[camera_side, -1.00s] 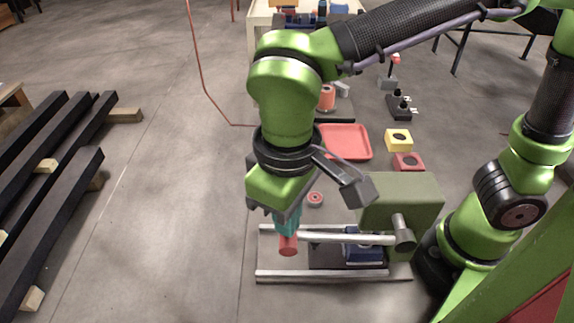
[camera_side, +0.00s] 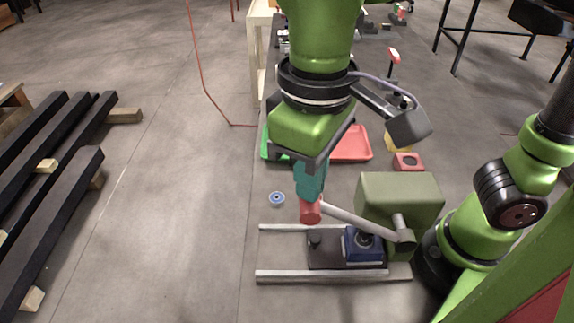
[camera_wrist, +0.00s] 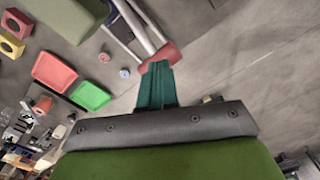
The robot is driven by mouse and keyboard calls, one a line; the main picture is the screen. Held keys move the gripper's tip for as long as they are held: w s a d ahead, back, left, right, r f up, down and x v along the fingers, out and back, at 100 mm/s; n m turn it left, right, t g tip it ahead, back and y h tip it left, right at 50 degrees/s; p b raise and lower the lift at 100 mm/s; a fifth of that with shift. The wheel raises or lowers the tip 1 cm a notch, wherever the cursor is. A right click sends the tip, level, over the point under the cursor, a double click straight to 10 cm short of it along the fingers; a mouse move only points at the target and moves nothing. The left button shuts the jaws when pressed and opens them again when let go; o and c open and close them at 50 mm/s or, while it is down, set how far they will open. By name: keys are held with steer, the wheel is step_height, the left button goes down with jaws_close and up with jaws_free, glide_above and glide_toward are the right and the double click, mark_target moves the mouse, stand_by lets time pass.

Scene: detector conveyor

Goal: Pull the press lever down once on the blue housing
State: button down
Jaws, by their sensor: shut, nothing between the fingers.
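The press is an olive-green block (camera_side: 399,200) with a pale lever (camera_side: 357,222) ending in a red handle (camera_side: 310,211). The lever slants up to the left from its pivot. The blue housing (camera_side: 362,248) sits under the press on a dark plate, with a dark round part on top. My gripper (camera_side: 309,196) is shut, its teal fingers at the red handle from above; whether they touch it I cannot tell. In the wrist view, the gripper (camera_wrist: 158,78) points at the red handle (camera_wrist: 165,55), with nothing between the fingers.
Pale rails (camera_side: 320,277) flank the dark plate. A blue disc (camera_side: 277,199) lies on the left; a red disc (camera_wrist: 104,57) shows in the wrist view. A red tray (camera_side: 352,146), green tray (camera_wrist: 91,96) and red block (camera_side: 408,162) are behind.

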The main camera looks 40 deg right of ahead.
steer(key=shift+s+d+r, duration=0.4)
steer(key=shift+r, duration=0.25)
steer(key=shift+s+d+r, duration=0.35)
steer(key=shift+r, duration=0.3)
steer(key=shift+s+d+r, duration=0.4)
steer(key=shift+r, duration=0.25)
step_height(320, 180, up, 5)
steer(key=w+d+f+t+y, duration=0.2)
steer(key=w+d+f+t, duration=0.1)
steer(key=w+d+f, duration=0.35)
steer(key=d+f+m+t, duration=0.4)
steer(key=d+m, duration=0.3)
steer(key=d, duration=0.6)
steer(key=shift+w+d+f, duration=0.3)
steer(key=shift+f, duration=0.35)
